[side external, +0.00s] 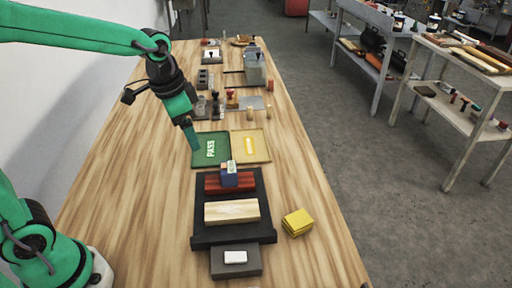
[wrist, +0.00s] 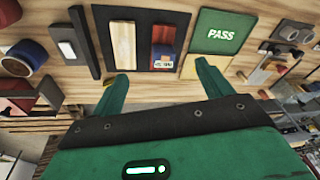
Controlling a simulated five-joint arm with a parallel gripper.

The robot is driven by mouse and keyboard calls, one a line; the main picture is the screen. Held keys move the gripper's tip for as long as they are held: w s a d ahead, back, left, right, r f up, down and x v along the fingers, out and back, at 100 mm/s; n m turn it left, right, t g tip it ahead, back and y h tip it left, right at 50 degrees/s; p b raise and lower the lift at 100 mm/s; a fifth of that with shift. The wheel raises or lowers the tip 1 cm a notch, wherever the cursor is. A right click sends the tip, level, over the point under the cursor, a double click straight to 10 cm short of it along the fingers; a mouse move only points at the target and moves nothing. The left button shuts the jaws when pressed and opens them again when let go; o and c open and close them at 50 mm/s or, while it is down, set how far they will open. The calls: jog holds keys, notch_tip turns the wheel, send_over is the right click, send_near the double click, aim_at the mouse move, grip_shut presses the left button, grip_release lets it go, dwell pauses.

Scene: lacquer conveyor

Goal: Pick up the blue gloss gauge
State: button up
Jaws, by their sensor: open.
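The blue gauge (side external: 229,178) is a small blue block with a pale, marked top. It sits on a dark red block (side external: 212,185) on the black conveyor bed (side external: 203,223). In the wrist view the blue gauge (wrist: 165,50) shows with a white label on one side. My gripper (side external: 193,140) is above the green PASS tray, beyond and left of the gauge in the side view. In the wrist view my gripper (wrist: 162,78) has its fingers spread wide with nothing between them, and the gauge appears ahead of the gap. My gripper is apart from the gauge.
A pale wood block (side external: 232,210) lies nearer on the conveyor bed. The green PASS tray (side external: 203,158) and a yellow tray (side external: 262,156) lie beyond it. Yellow pads (side external: 297,222) sit to its right. Stamps and boxes crowd the far bench; the right bench edge is clear.

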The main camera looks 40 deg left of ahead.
aim_at(228, 167)
jog(key=w+d+f+m, duration=0.1)
jog(key=w+f, duration=0.1)
jog(key=f, duration=0.1)
jog(key=w+d+f+m+g, duration=0.1)
jog(key=w+f, duration=0.2)
jog(key=w+f+m+g, duration=0.1)
jog(key=w+f, duration=0.2)
jog(key=shift+w+d+f, duration=0.25)
jog(key=shift+d+f, duration=0.05)
jog(key=shift+d, duration=0.1)
jog(key=shift+w+d+f+m, duration=0.15)
jog(key=shift+w+f+m, duration=0.2)
jog(key=shift+f, duration=4.15)
jog(key=shift+r, duration=0.1)
jog(key=c, duration=1.4)
jog(key=shift+o, duration=0.2)
